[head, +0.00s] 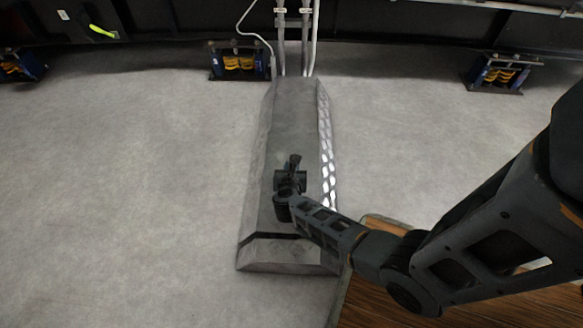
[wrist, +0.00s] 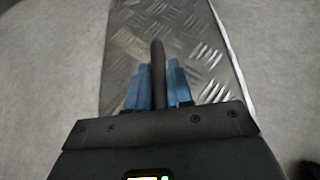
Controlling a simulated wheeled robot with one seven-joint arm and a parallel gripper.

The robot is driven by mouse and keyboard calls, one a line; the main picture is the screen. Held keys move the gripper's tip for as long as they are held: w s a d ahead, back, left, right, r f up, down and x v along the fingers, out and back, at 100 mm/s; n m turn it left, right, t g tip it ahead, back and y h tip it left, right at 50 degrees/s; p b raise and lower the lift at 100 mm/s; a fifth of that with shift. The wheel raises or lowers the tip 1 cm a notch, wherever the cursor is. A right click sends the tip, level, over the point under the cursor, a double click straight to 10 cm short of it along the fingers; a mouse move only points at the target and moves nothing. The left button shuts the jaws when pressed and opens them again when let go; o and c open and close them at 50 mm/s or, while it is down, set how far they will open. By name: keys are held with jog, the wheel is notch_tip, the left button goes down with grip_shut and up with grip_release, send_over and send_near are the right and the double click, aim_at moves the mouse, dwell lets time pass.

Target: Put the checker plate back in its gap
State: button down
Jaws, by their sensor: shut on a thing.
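The checker plate (wrist: 190,35) is grey metal with a raised tread pattern and fills the middle of the wrist view. In the head view my gripper (head: 290,182) is over the long grey metal cover (head: 290,120) that runs out from the back wall. In the wrist view the blue fingers of my gripper (wrist: 158,85) are closed around a dark upright bar (wrist: 157,62), which looks like a handle. My gripper hides the part below it. I cannot tell whether the plate is lifted or lies flush. A dark band (head: 275,248) crosses the cover near its front end.
Grey pipes (head: 305,40) rise at the cover's far end. Blue mounts with yellow springs (head: 238,66) stand along the back, with another at right (head: 500,75). A wood-grained surface (head: 450,308) lies at lower right. The floor (head: 130,170) left of the cover is clear.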

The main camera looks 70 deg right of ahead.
notch_tip(320, 180, down, 3)
jog(key=shift+w+f+b, duration=0.1)
jog(key=shift+f+b, duration=0.1)
jog(key=shift+b, duration=1)
jog(key=c, duration=1)
grip_release()
jog(key=shift+f, duration=0.1)
jog(key=shift+a+r+p, duration=0.2)
jog(key=shift+r+p, duration=0.05)
jog(key=shift+p, duration=0.05)
jog(key=p+v, duration=0.5)
jog(key=v, duration=0.5)
jog(key=shift+s, duration=0.2)
jog(key=shift+v, duration=0.85)
